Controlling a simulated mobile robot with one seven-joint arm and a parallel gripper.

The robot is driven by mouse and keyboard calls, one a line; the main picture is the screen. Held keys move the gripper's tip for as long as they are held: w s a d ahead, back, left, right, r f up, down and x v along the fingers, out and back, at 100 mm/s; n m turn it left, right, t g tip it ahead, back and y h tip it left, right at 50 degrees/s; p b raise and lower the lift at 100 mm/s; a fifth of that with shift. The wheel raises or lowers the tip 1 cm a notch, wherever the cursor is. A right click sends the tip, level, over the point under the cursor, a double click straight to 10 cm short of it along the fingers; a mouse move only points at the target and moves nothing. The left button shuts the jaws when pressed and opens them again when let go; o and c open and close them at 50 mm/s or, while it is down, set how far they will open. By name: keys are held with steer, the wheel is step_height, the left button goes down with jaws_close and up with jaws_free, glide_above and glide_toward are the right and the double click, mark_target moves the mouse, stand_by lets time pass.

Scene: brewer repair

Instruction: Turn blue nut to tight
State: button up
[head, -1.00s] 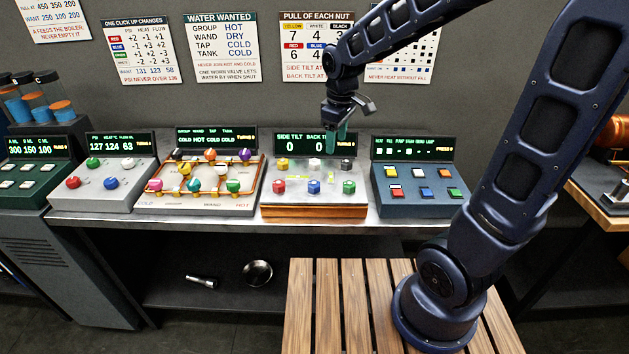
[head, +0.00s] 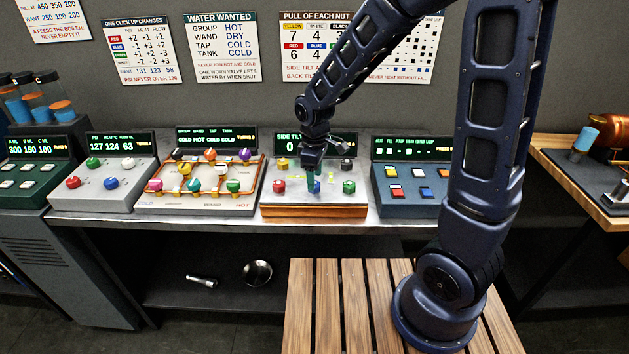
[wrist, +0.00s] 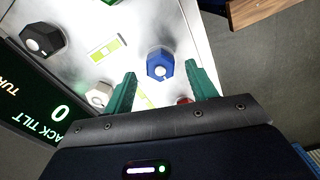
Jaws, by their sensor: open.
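The blue nut (wrist: 160,65) is a hexagonal knob on the light panel of the tilt station. In the wrist view it lies beyond my open fingertips, roughly between their lines. In the head view only a bit of the blue nut (head: 317,187) shows beside my gripper. My gripper (wrist: 158,80) has two green fingers, spread apart with nothing between them. In the head view my gripper (head: 311,178) points down over the panel, just above the blue nut. Whether the fingers touch the nut is not visible; a gap shows in the wrist view.
A red nut (head: 279,186) and a green nut (head: 349,187) flank the blue one. A black nut (wrist: 42,40), a white nut (wrist: 98,96) and yellow-green level vials (wrist: 107,47) share the panel. The station's dark display (head: 290,143) rises behind. A button box (head: 414,185) stands to the right.

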steer(key=shift+f, duration=1.1)
steer(key=shift+c, duration=0.5)
steer(key=c, duration=0.9)
